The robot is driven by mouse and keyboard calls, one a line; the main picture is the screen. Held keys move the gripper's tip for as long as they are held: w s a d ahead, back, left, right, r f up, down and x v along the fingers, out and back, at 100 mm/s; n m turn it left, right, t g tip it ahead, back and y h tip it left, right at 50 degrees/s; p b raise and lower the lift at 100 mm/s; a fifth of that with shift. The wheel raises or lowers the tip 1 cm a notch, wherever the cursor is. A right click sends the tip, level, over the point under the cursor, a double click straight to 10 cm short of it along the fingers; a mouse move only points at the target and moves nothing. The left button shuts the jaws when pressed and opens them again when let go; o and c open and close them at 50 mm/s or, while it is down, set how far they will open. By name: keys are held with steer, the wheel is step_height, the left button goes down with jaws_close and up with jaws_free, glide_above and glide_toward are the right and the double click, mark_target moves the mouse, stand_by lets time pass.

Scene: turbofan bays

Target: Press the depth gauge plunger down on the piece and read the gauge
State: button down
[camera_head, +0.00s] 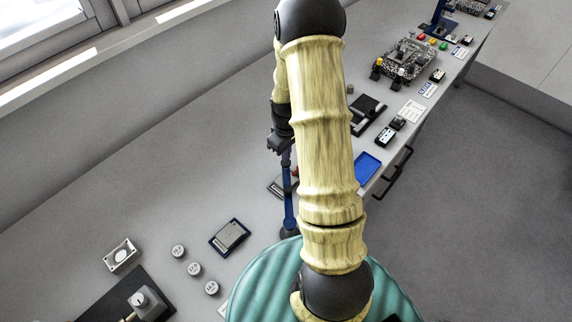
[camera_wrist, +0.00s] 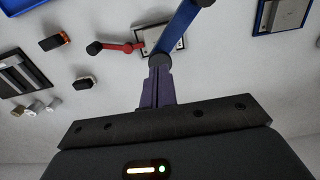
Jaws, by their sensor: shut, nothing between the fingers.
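A blue post (camera_head: 288,195), probably the depth gauge stand, rises beside my arm in the head view. In the wrist view its blue bar (camera_wrist: 181,28) ends in a dark round joint. A red lever (camera_wrist: 122,47) with a black knob reaches left from beside it. A pale plate (camera_wrist: 150,35) lies under the bar and lever, partly hidden; any piece on it is unclear. My gripper (camera_wrist: 159,72) is shut and empty, its fingertips at or very near the dark joint; contact cannot be told. In the head view my gripper (camera_head: 282,147) is by the post's top. No gauge reading is visible.
A blue-edged tray (camera_head: 230,236) and several small round weights (camera_head: 194,269) lie on the bench at left. A blue tray (camera_head: 367,167) and a black fixture (camera_head: 368,115) stand right of my arm. The back left of the bench is clear.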

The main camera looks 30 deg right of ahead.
mark_target(286, 164)
steer(key=shift+f+b, duration=1.8)
steer(key=shift+f, duration=0.75)
steer(key=shift+s+f, duration=0.15)
stand_by(1.1)
steer(key=shift+r+p, duration=3.3)
steer(key=shift+r, duration=1.2)
steer(key=shift+w, duration=0.2)
steer(key=s+a+r+m+t+b, duration=0.2)
steer(key=s+a+r+m+b, duration=0.2)
steer(key=s+a+r, duration=0.6)
steer(key=s+a+b, duration=0.1)
steer(key=s+a, duration=0.1)
steer(key=a, duration=0.1)
steer(key=shift+s+a+r+t, duration=0.2)
steer(key=shift+s+a+t, duration=0.1)
